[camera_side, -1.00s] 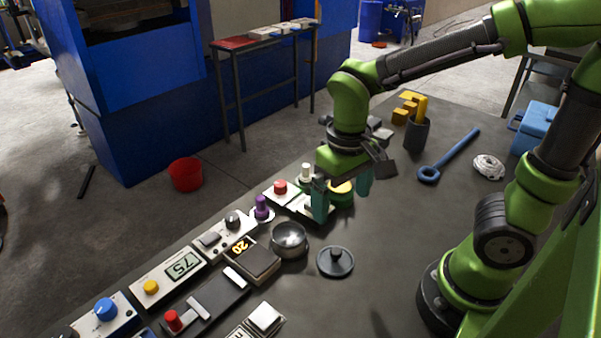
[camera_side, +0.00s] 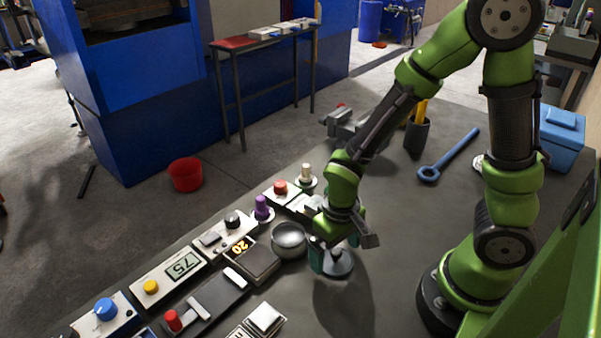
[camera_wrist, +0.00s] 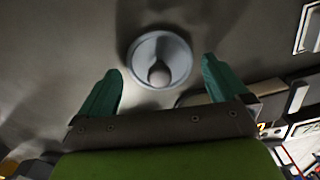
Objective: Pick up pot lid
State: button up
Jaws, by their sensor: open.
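In the wrist view my gripper (camera_wrist: 161,78) is open, with a finger on each side and nothing held.
A scale (camera_side: 253,260) reading 20 and several control boxes with knobs line the table's left edge. A blue ring tool (camera_side: 450,155), a dark cup (camera_side: 417,136) and a blue box (camera_side: 562,135) are farther back. The table right of the lid is clear.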

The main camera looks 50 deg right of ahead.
aim_at(336, 250)
jog(key=shift+f, duration=0.55)
jog(key=c, duration=0.8)
notch_tip(336, 250, up, 9)
jog(key=shift+r, duration=0.1)
jog(key=w+a+r, duration=0.2)
jog(key=w+a, duration=0.1)
jog(key=w, duration=0.8)
jog(key=shift+s+f, duration=0.15)
jog(key=shift+f, duration=1.45)
jog(key=shift+s+f, duration=0.1)
jog(key=shift+f, duration=1.5)
